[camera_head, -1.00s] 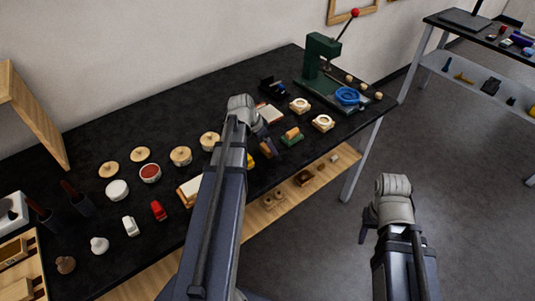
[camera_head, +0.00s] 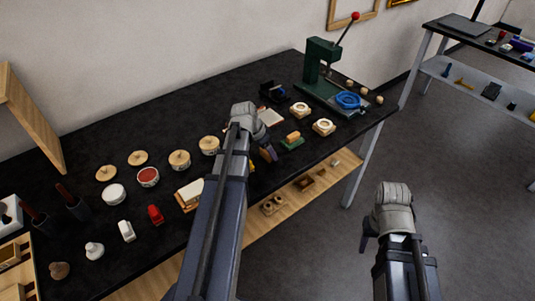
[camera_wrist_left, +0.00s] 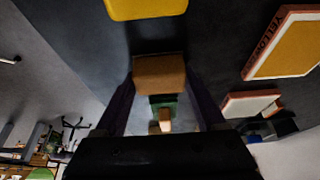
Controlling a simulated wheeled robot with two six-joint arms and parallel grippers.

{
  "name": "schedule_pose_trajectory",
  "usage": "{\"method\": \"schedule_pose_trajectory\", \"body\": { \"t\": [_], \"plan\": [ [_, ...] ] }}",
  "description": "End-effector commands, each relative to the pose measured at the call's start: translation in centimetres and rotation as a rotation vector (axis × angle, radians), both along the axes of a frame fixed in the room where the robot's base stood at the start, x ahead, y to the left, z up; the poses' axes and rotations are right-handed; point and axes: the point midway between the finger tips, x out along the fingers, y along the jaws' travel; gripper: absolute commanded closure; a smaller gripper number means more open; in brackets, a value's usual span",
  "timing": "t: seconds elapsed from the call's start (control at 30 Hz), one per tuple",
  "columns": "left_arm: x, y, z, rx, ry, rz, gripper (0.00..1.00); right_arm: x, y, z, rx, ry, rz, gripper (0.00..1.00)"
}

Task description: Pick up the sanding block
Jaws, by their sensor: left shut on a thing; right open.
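The sanding block appears to be the brown block (camera_wrist_left: 160,74) between the two dark fingers of my left gripper (camera_wrist_left: 162,100) in the left wrist view. The fingers are shut on it. In the head view my left gripper (camera_head: 267,152) is near the front edge of the black workbench (camera_head: 210,95), and the block shows only as a small brown patch (camera_head: 265,156) beside a finger. I cannot tell whether it touches the bench. My right gripper (camera_head: 367,238) is open and empty, over the floor to the right of the bench.
A green pad with an orange-tan piece (camera_head: 292,139) and cream ring-shaped pieces (camera_head: 324,126) lie right of my left gripper. A green press (camera_head: 322,62) stands behind. Tins, round wooden pieces and a red item (camera_head: 156,214) lie left. A lower wooden shelf (camera_head: 255,222) runs below.

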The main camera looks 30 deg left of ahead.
Motion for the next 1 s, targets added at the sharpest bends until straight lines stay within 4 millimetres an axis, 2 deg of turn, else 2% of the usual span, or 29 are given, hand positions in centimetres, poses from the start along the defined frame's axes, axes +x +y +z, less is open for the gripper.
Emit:
{"method": "schedule_pose_trajectory", "body": {
  "t": [0.03, 0.17, 0.57, 0.77, 1.0],
  "plan": [
    [0.0, 0.0, 0.0, 0.000, 0.000, 0.000, 0.66, 0.0, 0.0, 0.0, 0.000, 0.000, 0.000, 0.50],
    [0.0, 0.0, 0.0, 0.000, 0.000, 0.000, 0.81, 0.0, 0.0, 0.0, 0.000, 0.000, 0.000, 0.50],
    [0.0, 0.0, 0.6, 0.000, 0.000, 0.000, 0.82, 0.0, 0.0, 0.6, 0.000, 0.000, 0.000, 0.50],
    [0.0, 0.0, 2.5, 0.000, 0.000, 0.000, 0.82, 0.0, 0.0, 2.5, 0.000, 0.000, 0.000, 0.50],
    [0.0, 0.0, 6.2, 0.000, 0.000, 0.000, 0.82, 0.0, 0.0, 6.2, 0.000, 0.000, 0.000, 0.50]
  ]
}}
